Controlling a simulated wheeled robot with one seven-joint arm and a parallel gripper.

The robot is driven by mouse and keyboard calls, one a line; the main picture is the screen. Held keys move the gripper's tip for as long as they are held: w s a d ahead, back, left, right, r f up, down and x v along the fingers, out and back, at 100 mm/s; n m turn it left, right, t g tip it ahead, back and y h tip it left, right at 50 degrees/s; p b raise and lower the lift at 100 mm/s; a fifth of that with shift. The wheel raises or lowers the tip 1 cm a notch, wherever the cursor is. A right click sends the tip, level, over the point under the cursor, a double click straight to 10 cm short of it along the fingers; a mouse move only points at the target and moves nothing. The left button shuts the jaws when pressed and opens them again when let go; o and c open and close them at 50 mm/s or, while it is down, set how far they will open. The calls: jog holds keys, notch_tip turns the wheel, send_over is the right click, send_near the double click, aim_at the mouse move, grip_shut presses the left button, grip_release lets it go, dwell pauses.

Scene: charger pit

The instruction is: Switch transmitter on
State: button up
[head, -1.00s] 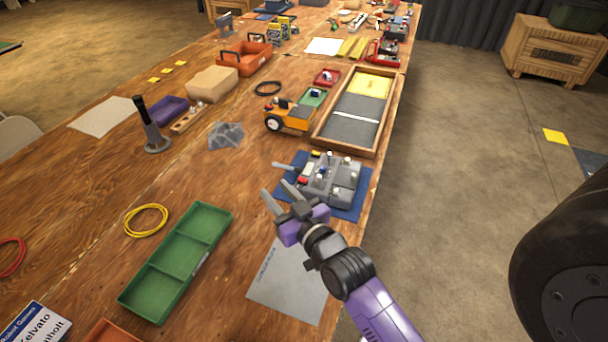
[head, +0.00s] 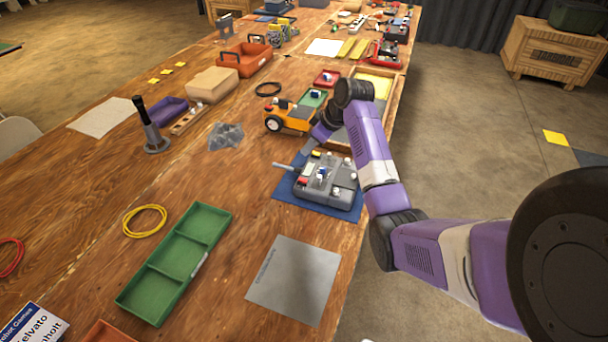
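The transmitter (head: 318,192) is a grey box with white-topped sticks, a red part and a blue part on its top. It lies on a blue mat (head: 285,192) near the table's right edge, with a grey antenna-like rod (head: 283,166) pointing left. My gripper (head: 308,149) is at the transmitter's far side, pointing down towards its far edge. The fingers are small and partly hidden, so I cannot tell whether they are open or touch it. My arm reaches in from the right and covers the area just beyond the transmitter's right side. The switch positions are too small to read.
An orange vehicle (head: 290,121) stands just beyond my gripper, close to it. A wooden tray (head: 397,100) lies behind my arm. A green compartment tray (head: 160,298) and a grey sheet (head: 294,281) lie nearer. The wood between the green tray and the mat is clear.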

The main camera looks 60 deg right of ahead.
aim_at(301, 179)
jog(key=shift+n+g+y, duration=0.7)
jog(key=shift+n+y, duration=0.2)
jog(key=shift+w+a+f, duration=0.1)
jog(key=shift+a+f, duration=0.6)
jog(key=shift+f, duration=0.9)
jog(key=shift+w+a+f, duration=0.1)
jog(key=shift+a+f, duration=0.55)
jog(key=shift+f, duration=0.9)
jog(key=shift+w+a+f, duration=0.1)
jog(key=shift+a+f, duration=0.6)
jog(key=shift+f, duration=0.9)
jog(key=shift+p, duration=0.3)
grip_shut()
